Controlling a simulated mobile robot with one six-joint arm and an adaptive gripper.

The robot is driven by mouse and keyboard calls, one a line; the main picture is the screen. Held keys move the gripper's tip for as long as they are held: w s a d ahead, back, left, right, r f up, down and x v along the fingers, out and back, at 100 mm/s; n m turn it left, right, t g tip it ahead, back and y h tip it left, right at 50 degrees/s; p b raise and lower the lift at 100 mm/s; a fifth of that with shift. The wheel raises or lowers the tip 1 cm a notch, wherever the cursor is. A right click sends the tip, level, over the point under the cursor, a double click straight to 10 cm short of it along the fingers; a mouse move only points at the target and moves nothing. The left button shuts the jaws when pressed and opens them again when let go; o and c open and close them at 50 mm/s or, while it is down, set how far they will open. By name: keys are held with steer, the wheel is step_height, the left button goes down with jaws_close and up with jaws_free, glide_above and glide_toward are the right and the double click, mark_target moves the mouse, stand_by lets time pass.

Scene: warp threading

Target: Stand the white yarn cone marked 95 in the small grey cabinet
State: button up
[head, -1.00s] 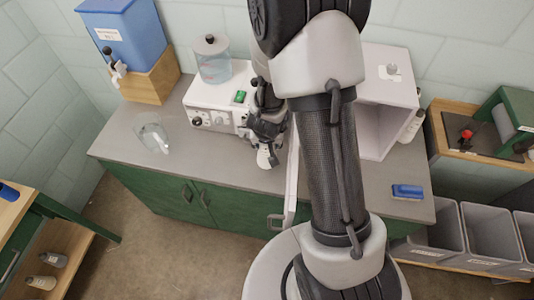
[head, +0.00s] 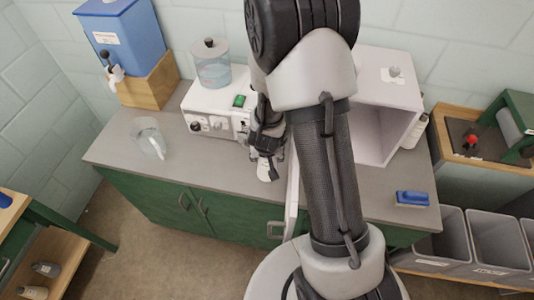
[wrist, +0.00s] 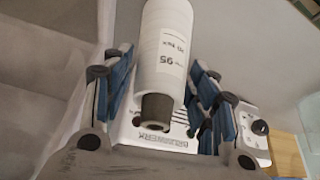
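The white yarn cone marked 95 (wrist: 165,50) is between the blue-padded fingers of my gripper (wrist: 158,95), its dark core end toward the wrist camera. In the head view my gripper (head: 268,150) is above the worktop, left of the cabinet, and the cone's white end (head: 266,171) hangs below it. The small grey cabinet (head: 385,68) stands on the worktop at the right. Its front is open and its door (head: 293,185) is swung out, seen nearly edge-on. My arm hides the cabinet's left part and some of the door.
A white machine (head: 200,122) with knobs and a clear jar (head: 211,65) stands behind my gripper. A glass jug (head: 149,138) is at the left of the worktop (head: 205,165). A blue brush (head: 412,198) lies right front. A bottle (head: 416,130) stands beside the cabinet.

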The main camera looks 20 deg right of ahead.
steer(key=shift+o, duration=0.8)
